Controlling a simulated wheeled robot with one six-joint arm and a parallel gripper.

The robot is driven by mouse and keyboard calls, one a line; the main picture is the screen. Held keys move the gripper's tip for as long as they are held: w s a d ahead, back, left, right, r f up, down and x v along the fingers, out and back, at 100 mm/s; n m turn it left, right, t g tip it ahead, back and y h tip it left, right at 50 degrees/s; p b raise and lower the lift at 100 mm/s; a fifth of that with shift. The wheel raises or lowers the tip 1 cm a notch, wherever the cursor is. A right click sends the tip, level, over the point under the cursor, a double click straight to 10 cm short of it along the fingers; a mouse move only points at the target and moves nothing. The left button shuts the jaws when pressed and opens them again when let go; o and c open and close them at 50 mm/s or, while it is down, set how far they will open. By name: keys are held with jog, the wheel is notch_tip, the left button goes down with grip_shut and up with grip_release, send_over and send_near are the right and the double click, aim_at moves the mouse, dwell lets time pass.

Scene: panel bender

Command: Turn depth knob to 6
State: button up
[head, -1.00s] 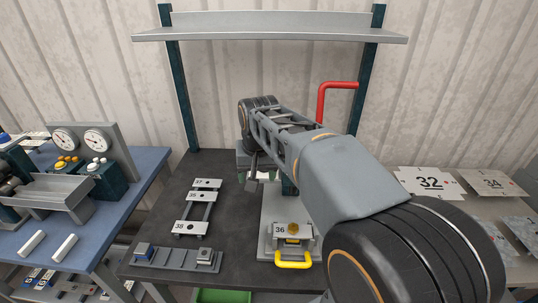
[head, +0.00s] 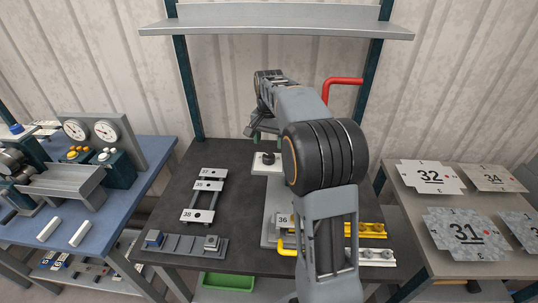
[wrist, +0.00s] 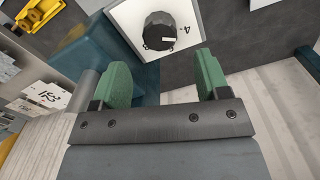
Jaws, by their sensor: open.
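The depth knob (head: 268,158) is a round black knob on a white plate (head: 263,171) at the back of the bench in the head view. In the wrist view the knob (wrist: 158,31) has a white pointer mark on its right side, near a printed 4 on the white plate (wrist: 126,20). In the head view my gripper (head: 260,137) is just behind the knob, partly hidden.
A red handle (head: 342,81) stands up at the back right. The block marked 36 (head: 282,219) and a yellow handle (head: 287,246) are nearer, partly behind my arm. Plates marked 37, 35 and 38 (head: 198,216) lie left. A shelf (head: 280,28) spans above.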

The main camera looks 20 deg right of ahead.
aim_at(269, 155)
jog(key=shift+f, duration=3.2)
jog(key=shift+c, duration=0.5)
jog(key=c, duration=0.8)
jog(key=shift+c, duration=0.2)
jog(key=m, duration=0.6)
jog(key=shift+p, duration=0.4)
jog(key=m, duration=0.5)
jog(key=shift+m, duration=0.5)
